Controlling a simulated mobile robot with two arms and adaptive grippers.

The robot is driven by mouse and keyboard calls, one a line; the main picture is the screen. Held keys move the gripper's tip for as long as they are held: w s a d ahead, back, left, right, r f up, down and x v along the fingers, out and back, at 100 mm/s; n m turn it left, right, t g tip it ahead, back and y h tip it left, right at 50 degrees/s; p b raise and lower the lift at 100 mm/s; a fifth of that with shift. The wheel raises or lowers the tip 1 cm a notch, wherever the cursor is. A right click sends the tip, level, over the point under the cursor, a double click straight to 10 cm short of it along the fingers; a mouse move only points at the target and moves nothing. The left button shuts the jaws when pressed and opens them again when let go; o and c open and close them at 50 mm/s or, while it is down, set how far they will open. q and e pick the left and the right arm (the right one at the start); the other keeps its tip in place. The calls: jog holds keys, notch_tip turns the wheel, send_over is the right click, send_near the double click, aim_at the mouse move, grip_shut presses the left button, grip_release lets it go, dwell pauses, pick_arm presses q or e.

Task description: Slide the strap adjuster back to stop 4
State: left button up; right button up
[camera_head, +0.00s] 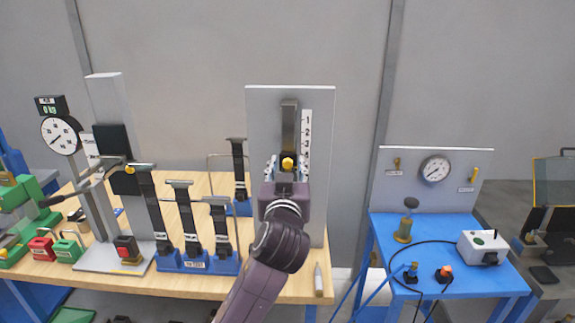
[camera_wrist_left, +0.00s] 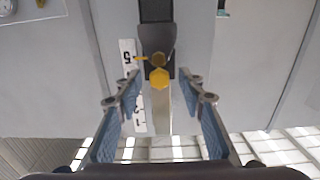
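The strap adjuster (camera_wrist_left: 155,60) is a dark block with a yellow knob on a vertical strap, mounted on a grey upright board (camera_head: 263,130). The yellow knob also shows in the head view (camera_head: 288,163). A white number scale (camera_head: 306,132) runs beside the strap, with 1 at the top. In the wrist view, the adjuster stands beside the 5 mark of the scale (camera_wrist_left: 127,58). My left gripper (camera_wrist_left: 158,95) is open, with its blue-padded fingers on either side of the knob and apart from it. My right gripper is not in view.
Dark straps on a blue stand (camera_head: 198,262) and a tall grey post with a dial (camera_head: 60,135) are to the left on the wooden bench (camera_head: 150,285). A blue table (camera_head: 450,265) with a gauge stands right.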

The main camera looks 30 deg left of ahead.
pick_arm(q)
grip_shut()
notch_tip(320, 180, up, 4)
jog(key=p, duration=0.2)
jog(key=shift+f+p, duration=0.15)
jog(key=shift+p, duration=0.15)
jog(key=shift+f, duration=0.1)
grip_release()
jog(key=shift+f, duration=0.1)
jog(key=shift+s+d, duration=0.1)
